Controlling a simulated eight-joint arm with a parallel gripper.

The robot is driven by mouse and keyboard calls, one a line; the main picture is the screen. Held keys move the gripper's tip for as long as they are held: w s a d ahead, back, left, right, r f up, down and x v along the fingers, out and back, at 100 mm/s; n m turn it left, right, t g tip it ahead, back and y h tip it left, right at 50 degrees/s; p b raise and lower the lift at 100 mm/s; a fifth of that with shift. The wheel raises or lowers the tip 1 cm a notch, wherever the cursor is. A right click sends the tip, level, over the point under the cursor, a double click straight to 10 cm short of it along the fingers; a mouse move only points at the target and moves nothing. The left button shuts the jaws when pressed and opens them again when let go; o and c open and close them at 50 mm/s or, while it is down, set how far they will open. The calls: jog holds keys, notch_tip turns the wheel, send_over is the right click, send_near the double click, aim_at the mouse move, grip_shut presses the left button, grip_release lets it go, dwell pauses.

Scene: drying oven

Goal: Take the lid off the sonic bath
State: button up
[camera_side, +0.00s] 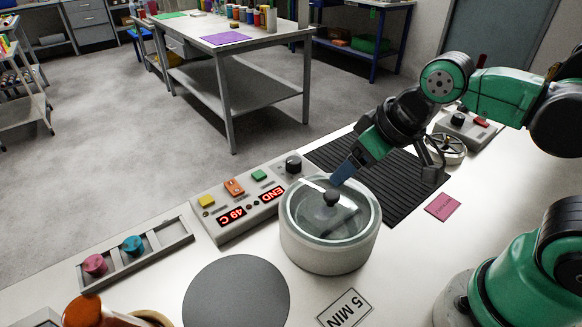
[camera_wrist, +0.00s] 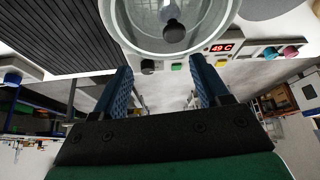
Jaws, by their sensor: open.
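The sonic bath (camera_side: 325,255) is a round white pot in the middle of the side view. Its clear lid (camera_side: 308,222) sits on top and has a dark round knob (camera_side: 331,198) at the centre. The lid (camera_wrist: 140,32) and knob (camera_wrist: 174,30) also show at the top of the wrist view. My gripper (camera_side: 343,174) is over the far right part of the lid, close to the knob. In the wrist view its blue fingers (camera_wrist: 164,70) are spread with nothing between them, and the knob lies beyond their tips.
A control panel (camera_side: 240,208) reading 49 C and END stands behind the bath. A black ribbed mat (camera_side: 395,180) lies to the right. A grey disc (camera_side: 237,292) and a 5 MIN card (camera_side: 345,309) lie in front. A rack (camera_side: 138,255) with pink and blue pieces stands left.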

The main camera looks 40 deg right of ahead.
aim_at(332, 194)
jog(key=shift+s+a+f+n+g, duration=0.1)
jog(key=shift+s+a+n+g, duration=0.15)
jog(key=shift+a, duration=0.2)
jog(key=shift+s+a+f+n+g, duration=0.15)
jog(key=shift+a+n, duration=0.1)
jog(key=shift+a, duration=0.15)
jog(key=shift+x, duration=2.65)
grip_shut()
